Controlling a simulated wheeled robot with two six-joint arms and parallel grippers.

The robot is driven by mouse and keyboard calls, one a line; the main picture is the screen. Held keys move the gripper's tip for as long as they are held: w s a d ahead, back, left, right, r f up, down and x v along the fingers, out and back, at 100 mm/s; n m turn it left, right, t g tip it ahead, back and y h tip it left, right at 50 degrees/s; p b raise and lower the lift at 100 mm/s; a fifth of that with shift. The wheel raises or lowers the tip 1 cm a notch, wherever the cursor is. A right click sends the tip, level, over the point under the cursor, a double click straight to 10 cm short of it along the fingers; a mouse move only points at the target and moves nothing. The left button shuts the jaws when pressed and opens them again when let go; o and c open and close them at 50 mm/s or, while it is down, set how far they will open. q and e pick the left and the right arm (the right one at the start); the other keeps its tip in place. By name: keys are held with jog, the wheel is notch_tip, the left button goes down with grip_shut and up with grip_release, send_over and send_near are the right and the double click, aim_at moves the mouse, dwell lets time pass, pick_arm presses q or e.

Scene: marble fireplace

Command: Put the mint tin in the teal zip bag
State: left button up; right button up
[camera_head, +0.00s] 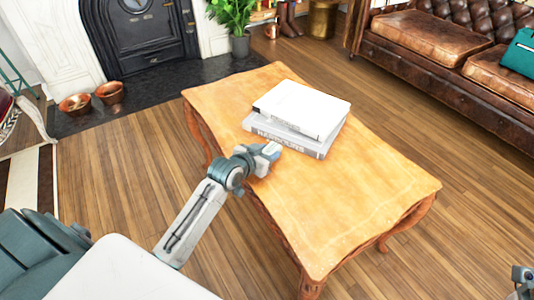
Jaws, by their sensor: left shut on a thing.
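The teal zip bag (519,54) sits on the brown leather sofa at the top right, cut off by the picture's edge; its opening cannot be made out. My left gripper (271,152) is over the near left edge of the wooden table, close beside the stacked books. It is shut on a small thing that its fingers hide. I cannot make out the mint tin anywhere in view. A small part of my right arm (523,280) shows at the bottom right corner; its fingers cannot be made out.
The wooden table (340,215) is bare apart from a white book (301,106) on a grey book (285,138). The leather sofa (420,45) stands beyond a strip of open floor. Copper bowls (75,104) and a potted plant (236,20) are by the fireplace.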

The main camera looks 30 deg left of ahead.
pick_arm(q)
jog(key=shift+f, duration=0.1)
jog(key=o, duration=1)
jog(key=shift+c, duration=0.2)
